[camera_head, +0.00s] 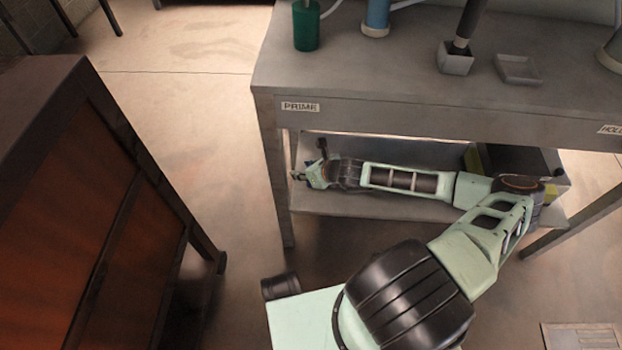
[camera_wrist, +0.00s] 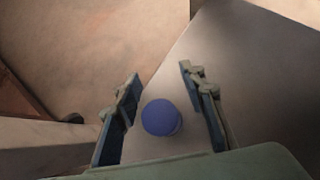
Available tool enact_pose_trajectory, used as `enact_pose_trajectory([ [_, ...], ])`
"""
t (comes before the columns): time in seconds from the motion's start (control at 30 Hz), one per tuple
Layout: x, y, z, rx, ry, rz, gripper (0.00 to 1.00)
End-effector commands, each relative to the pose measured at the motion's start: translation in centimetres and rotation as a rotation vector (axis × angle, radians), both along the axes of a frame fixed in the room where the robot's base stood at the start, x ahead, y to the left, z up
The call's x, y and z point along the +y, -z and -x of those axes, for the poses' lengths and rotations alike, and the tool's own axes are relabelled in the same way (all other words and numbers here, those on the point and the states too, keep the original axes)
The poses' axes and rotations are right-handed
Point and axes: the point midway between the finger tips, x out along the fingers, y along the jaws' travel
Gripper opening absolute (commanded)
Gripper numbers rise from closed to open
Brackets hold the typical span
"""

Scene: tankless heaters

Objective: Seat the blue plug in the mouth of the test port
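The blue plug (camera_wrist: 161,117) shows its round top in the wrist view, between the two fingers of my gripper (camera_wrist: 160,72). A gap shows on each side of it, so the fingers stand apart around or above it. It seems to be over the grey lower shelf (camera_wrist: 240,60). In the head view my gripper (camera_head: 300,175) is at the left end of the lower shelf, under the bench top. The plug cannot be made out there. I cannot identify the test port in either view.
The grey bench (camera_head: 350,75) bears a green cup (camera_head: 306,28), a blue cylinder (camera_head: 376,16), a square holder (camera_head: 455,62) with a dark rod and a shallow tray (camera_head: 517,69). A "PRIME" label (camera_head: 300,107) is on its front. A brown cabinet (camera_head: 70,200) stands left, with floor between.

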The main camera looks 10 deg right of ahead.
Motion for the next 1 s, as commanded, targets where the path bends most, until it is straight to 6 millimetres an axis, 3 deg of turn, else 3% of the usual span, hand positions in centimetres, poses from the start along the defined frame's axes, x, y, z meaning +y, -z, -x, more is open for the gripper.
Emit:
enact_pose_trajectory([
  [0.1,-0.03,-0.11,0.02,0.0,0.0,0.0,0.37],
  [0.43,-0.04,-0.1,0.04,0.0,0.0,0.0,0.0],
  [1.0,-0.04,-0.16,0.03,0.0,-0.001,0.001,0.0],
])
